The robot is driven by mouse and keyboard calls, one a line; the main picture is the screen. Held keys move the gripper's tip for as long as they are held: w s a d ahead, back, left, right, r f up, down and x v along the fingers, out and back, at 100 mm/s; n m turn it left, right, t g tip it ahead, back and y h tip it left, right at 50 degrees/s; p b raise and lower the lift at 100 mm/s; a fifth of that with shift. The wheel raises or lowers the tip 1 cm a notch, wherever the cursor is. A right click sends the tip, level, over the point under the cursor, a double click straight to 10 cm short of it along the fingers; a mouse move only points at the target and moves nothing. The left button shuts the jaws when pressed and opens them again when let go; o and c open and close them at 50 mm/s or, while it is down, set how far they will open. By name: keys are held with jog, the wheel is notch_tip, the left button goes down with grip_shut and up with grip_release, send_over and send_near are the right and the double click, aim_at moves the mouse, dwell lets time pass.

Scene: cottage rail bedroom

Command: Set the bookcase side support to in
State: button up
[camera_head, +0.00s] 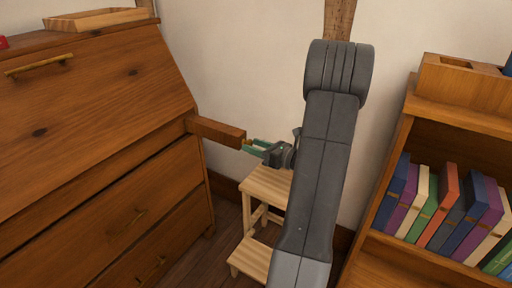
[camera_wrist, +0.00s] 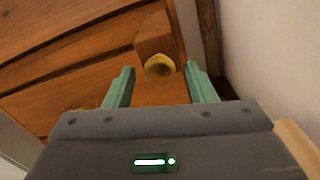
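A wooden support bar (camera_head: 217,131) sticks out from the right front of the wooden bureau (camera_head: 90,130), below its sloped front. In the wrist view, the bar's end (camera_wrist: 153,36) carries a round brass knob (camera_wrist: 160,67). My gripper (camera_head: 252,146) is at the bar's outer end. Its two green fingers (camera_wrist: 161,84) are apart, one on each side of the knob's line, with a gap visible between each finger and the knob. In the head view, the fingers partly hide the knob.
A small wooden step stool (camera_head: 265,184) stands below my gripper. A bookcase (camera_head: 400,150) with several coloured books is at the right. A wooden tray (camera_head: 98,19) lies on the bureau. The white wall (camera_head: 240,60) is close behind my arm.

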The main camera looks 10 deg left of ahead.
aim_at(230, 137)
grip_shut()
jog(key=p+x, duration=0.2)
jog(key=x, duration=2.1)
jog(key=shift+f+p, duration=0.1)
jog(key=shift+p, duration=0.3)
jog(key=shift+w+a, duration=0.1)
jog(key=shift+a, duration=0.3)
jog(key=shift+o, duration=0.6)
grip_release()
jog(key=shift+a, duration=0.2)
jog(key=shift+d, duration=0.15)
jog(key=p+v, duration=0.2)
jog(key=v, duration=1.1)
jog(key=shift+d, duration=0.3)
